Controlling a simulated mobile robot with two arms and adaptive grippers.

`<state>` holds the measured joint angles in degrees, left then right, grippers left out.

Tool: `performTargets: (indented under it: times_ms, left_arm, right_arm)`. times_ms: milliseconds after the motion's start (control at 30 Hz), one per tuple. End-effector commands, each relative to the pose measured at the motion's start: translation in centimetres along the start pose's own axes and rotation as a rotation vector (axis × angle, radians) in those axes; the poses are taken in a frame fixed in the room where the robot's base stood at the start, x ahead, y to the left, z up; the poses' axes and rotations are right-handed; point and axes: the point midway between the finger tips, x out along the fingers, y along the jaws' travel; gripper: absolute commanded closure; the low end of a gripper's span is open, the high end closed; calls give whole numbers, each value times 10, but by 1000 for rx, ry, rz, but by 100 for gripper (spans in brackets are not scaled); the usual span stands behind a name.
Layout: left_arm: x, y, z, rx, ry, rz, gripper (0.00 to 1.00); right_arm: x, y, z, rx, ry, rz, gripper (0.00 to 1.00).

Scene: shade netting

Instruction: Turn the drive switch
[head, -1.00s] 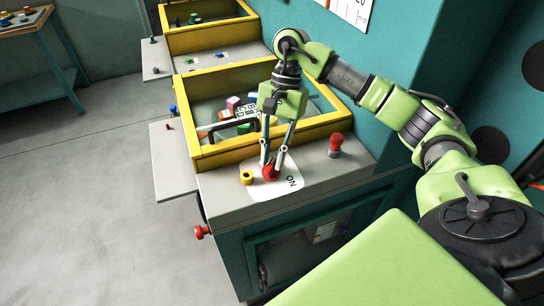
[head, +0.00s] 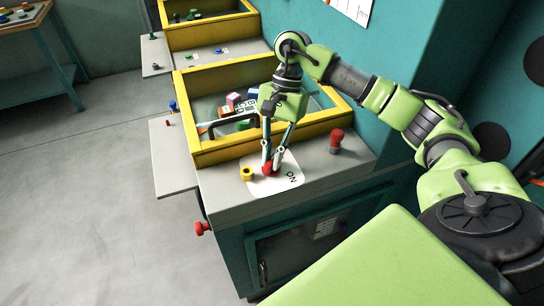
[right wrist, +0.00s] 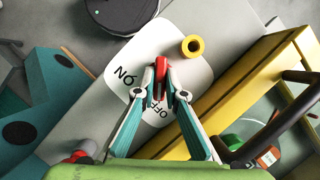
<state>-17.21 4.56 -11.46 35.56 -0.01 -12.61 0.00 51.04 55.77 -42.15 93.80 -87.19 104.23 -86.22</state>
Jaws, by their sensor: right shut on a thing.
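The red drive switch (head: 268,170) sits on a white label plate (head: 292,187) on the grey cabinet top. My right gripper (head: 272,163) reaches down from above and is shut on the switch. In the right wrist view the red switch (right wrist: 160,66) stands between the closed fingertips of the right gripper (right wrist: 161,90). "ON" is printed to the left of the switch there, and "OFF" shows below it, partly covered by the fingers. Which mark the switch points at is hard to tell. My left gripper is not in view.
A yellow ring-shaped part (head: 247,174) stands close beside the switch. A red-topped knob (head: 336,141) stands to its right. A yellow-framed bin (head: 240,153) with a black handle (head: 232,124) and coloured blocks lies behind. A red knob (head: 203,229) sticks out from the cabinet's left side.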

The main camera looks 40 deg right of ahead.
Motion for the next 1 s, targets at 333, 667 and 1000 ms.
performTargets:
  times_ms: [333, 667, 1000]
  left_arm:
    - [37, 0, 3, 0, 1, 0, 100]
    - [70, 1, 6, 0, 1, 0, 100]
    - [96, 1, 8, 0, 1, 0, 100]
  right_arm:
    - [4, 2, -3, 228, 2, -99, 100]
    - [4, 3, -1, 516, 2, -221, 100]
    - [3, 5, 1, 813, 1, -345, 100]
